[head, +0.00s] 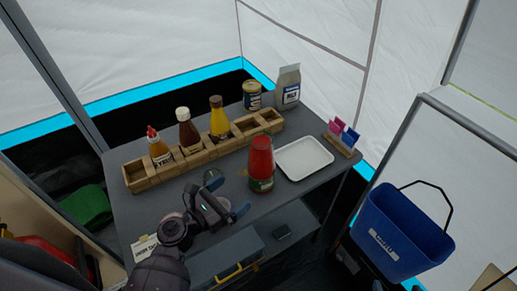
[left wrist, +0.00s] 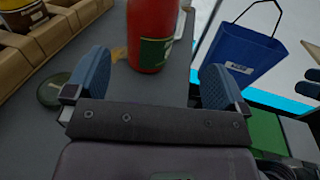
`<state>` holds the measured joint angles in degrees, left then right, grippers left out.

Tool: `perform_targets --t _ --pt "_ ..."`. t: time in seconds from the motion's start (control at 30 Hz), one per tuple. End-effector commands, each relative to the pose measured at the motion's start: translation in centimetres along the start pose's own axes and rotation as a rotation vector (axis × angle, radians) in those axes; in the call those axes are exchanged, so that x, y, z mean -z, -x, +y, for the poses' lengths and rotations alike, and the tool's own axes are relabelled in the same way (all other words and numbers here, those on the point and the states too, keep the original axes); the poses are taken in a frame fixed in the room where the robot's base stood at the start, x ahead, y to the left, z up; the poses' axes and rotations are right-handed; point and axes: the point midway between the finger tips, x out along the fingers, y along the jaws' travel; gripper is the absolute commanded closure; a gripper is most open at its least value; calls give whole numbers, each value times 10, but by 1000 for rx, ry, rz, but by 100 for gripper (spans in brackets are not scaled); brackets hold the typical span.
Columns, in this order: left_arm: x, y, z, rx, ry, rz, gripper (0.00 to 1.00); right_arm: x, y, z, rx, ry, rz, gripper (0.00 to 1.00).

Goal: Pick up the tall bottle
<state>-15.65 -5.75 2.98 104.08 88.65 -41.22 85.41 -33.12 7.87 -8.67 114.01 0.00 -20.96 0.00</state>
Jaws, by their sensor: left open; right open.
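A tall red bottle (head: 261,160) with a dark green label stands upright on the grey table (head: 215,250), left of the white tray. My left gripper (head: 226,195) is open and empty, just left of the red bottle in the head view. In the left wrist view the bottle (left wrist: 152,35) stands ahead, between the lines of the two blue fingers of the gripper (left wrist: 154,80); its top is cut off. Three other bottles stand in the wooden rack: a yellow one (head: 218,122), a brown one (head: 188,132) and an amber one with a red cap (head: 159,150).
The wooden rack (head: 139,180) runs along the table behind the gripper. A blue bin (head: 402,232) hangs at right.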

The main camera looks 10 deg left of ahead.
Motion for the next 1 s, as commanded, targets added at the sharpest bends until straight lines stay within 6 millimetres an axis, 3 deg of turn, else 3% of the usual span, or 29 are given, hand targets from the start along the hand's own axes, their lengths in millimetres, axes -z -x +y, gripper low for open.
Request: perform_targets --t 0.23,0.5,0.77,1.0 --pt "-2 -8 0 0 22 -11 0 -12 7 2 -4 -1 -26 13" --pt "-2 -45 1 1 20 -10 0 -16 12 5 -7 5 -38 13" --pt "-2 -61 1 0 19 -9 0 -12 9 5 -6 6 -29 13" --pt "1 -91 5 2 19 -10 0 -6 6 4 -4 5 -16 13"
